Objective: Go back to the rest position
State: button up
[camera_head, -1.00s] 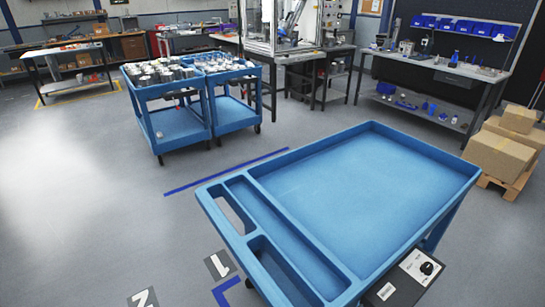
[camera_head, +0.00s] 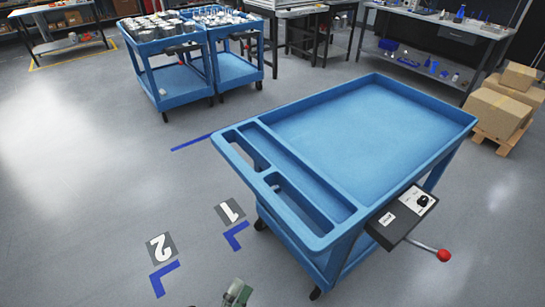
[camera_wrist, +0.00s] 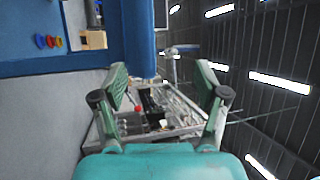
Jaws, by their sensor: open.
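My gripper (camera_wrist: 161,88) is open in the wrist view, with its two green fingers spread apart and nothing between them. Behind the fingers, blurred workshop equipment and a dark ceiling with bright lamps show sideways. In the head view, a small green and grey piece at the bottom edge looks like a part of my gripper or arm; the rest of the arm is out of that view.
An empty blue cart (camera_head: 259,192) stands close in front, with a control box (camera_head: 402,217) and red-knobbed lever (camera_head: 443,255) at its side. Two loaded blue carts (camera_head: 190,88) stand behind left. Boxes (camera_head: 497,113) sit on a pallet at right.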

jog(key=s+d+r+n+t+y, duration=0.2)
jog(key=s+d+n+t+y, duration=0.15)
jog(key=d+n, duration=0.45)
jog(key=s+d+r+n+t+y, duration=0.2)
jog(key=s+d+n+y, duration=0.15)
jog(key=d, duration=0.75)
jog(key=s+d+r+n+g+y, duration=0.1)
jog(key=s+d+n+g, duration=0.1)
jog(key=s, duration=0.5)
jog(key=s+d+r+n+g+y, duration=0.1)
jog(key=s+d+r+n+g, duration=0.1)
jog(key=s, duration=0.5)
jog(key=s+d+r+n+g+y, duration=0.1)
jog(key=s+d+n+g, duration=0.2)
jog(key=s+n+g, duration=0.2)
jog(key=shift+s+d+r+n, duration=0.25)
jog(key=shift+s+r+n, duration=0.15)
jog(key=shift+s+n, duration=0.65)
